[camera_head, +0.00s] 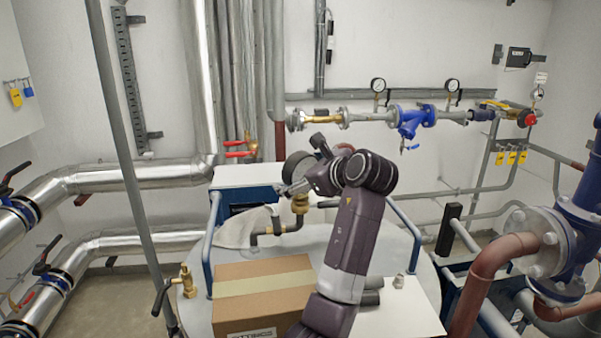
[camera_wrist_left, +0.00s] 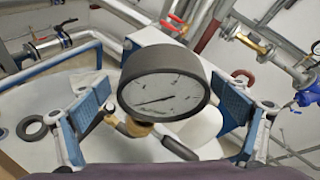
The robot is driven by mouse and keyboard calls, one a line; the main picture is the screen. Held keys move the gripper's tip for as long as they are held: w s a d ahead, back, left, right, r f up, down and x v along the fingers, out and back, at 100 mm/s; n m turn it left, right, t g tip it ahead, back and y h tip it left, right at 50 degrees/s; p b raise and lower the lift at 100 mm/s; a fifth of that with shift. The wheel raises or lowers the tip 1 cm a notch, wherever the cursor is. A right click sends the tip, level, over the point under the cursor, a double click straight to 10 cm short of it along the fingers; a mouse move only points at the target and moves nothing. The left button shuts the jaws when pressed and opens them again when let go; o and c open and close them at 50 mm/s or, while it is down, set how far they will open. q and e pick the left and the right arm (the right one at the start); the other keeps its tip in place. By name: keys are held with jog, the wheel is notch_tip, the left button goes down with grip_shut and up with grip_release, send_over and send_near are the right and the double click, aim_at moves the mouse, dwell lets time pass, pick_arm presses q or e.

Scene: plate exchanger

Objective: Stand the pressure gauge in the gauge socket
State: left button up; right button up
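The pressure gauge (camera_head: 297,167), a round dark-rimmed dial, stands above the brass gauge socket (camera_head: 300,204) on a dark elbow pipe. In the left wrist view the gauge (camera_wrist_left: 163,92) shows its white face, slightly tilted in the picture, with brass (camera_wrist_left: 136,128) below it. My left gripper (camera_head: 294,186) is at the gauge. Its blue-padded fingers (camera_wrist_left: 162,95) are spread on both sides, with gaps between pads and gauge. The stem's lower end is mostly hidden, so how deep it sits cannot be told. My right gripper is not in view.
A cardboard box (camera_head: 263,292) stands on the round white table (camera_head: 425,290) in front of the elbow pipe. Blue rails (camera_head: 213,240) rise at the sides. A dark ring (camera_wrist_left: 32,127) lies on the white surface. Wall pipes with two gauges run behind.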

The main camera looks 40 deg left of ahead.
pick_arm(q)
jog(key=shift+d+f, duration=0.1)
jog(key=v, duration=1.2)
dwell(0.5)
